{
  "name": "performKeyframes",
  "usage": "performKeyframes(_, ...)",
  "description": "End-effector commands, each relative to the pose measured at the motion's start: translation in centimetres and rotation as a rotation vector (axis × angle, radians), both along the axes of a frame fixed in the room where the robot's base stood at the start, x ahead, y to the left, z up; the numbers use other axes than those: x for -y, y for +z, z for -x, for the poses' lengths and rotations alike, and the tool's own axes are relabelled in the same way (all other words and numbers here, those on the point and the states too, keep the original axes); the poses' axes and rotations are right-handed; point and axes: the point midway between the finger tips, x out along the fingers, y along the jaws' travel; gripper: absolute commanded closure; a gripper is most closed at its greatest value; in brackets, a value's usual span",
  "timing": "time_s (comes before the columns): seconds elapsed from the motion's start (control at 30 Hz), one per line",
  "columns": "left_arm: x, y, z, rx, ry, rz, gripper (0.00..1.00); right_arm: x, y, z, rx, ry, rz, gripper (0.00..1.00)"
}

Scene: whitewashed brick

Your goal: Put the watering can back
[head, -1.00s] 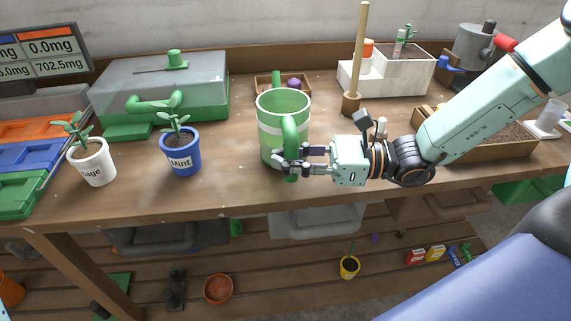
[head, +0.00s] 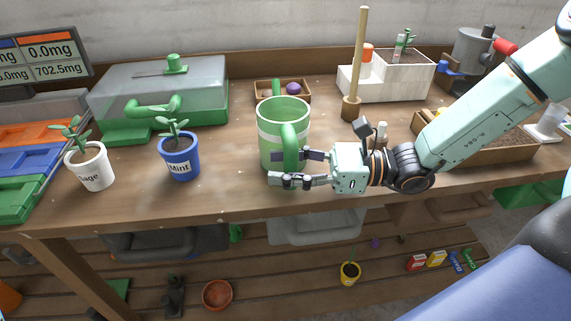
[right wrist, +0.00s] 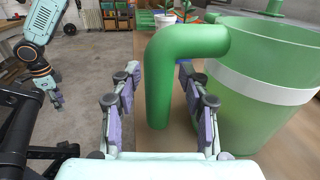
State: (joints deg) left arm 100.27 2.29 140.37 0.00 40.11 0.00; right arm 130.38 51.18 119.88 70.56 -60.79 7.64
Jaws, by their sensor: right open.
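The watering can (head: 268,150) is green with a white band. It stands upright on the wooden bench in the head view, its handle (head: 289,148) towards my right gripper. My right gripper (head: 290,168) is open, with its fingers on either side of the handle's lower part. In the right wrist view the handle (right wrist: 158,90) hangs between the two spread fingers, with gaps showing, and the can's body (right wrist: 262,95) is to the right. My left gripper (right wrist: 57,99) shows small at the left of the right wrist view, away from the can; its jaws are too small to read.
A mint pot (head: 181,163) and a sage pot (head: 95,178) stand left of the can. A green-based clear box (head: 200,85) and a small wooden tray (head: 262,98) are behind. A wooden stick (head: 360,60) stands upright behind my right gripper. The bench's front edge is close.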

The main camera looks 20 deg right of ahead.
Motion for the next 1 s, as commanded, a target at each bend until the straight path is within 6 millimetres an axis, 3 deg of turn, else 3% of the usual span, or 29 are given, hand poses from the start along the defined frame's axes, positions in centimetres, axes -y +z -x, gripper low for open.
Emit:
performKeyframes(0.27, 0.0, 0.8, 0.0, 0.0, 0.0, 0.0, 0.6, 0.4, 0.6, 0.1, 0.001, -0.003, -0.003, 0.55)
performKeyframes(1.0, 0.0, 7.1, 0.0, 0.0, 0.0, 0.0, 0.6, 8.8, 0.7, 4.1, -0.001, -0.005, 0.0, 0.55)
